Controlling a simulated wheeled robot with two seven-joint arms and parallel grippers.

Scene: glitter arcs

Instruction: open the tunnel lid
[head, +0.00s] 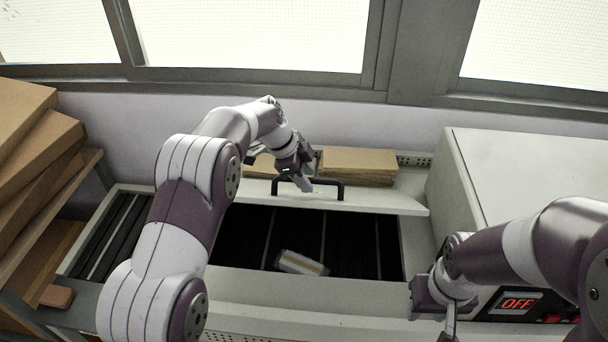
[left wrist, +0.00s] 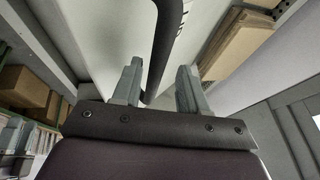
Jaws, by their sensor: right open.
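The tunnel lid (head: 390,202) is a pale panel with a black bar handle (head: 335,184). It stands raised along the far side of the tunnel, so the dark inside (head: 345,235) shows below it. My right gripper (head: 435,318) is open and empty, low at the right, away from the lid.
A small package (head: 301,263) lies on the dark belt inside the tunnel. Flat cardboard (head: 360,163) is stacked behind the lid. A white machine (head: 520,175) with an OFF display (head: 517,304) stands at right. Boxes (head: 35,150) fill a shelf at left.

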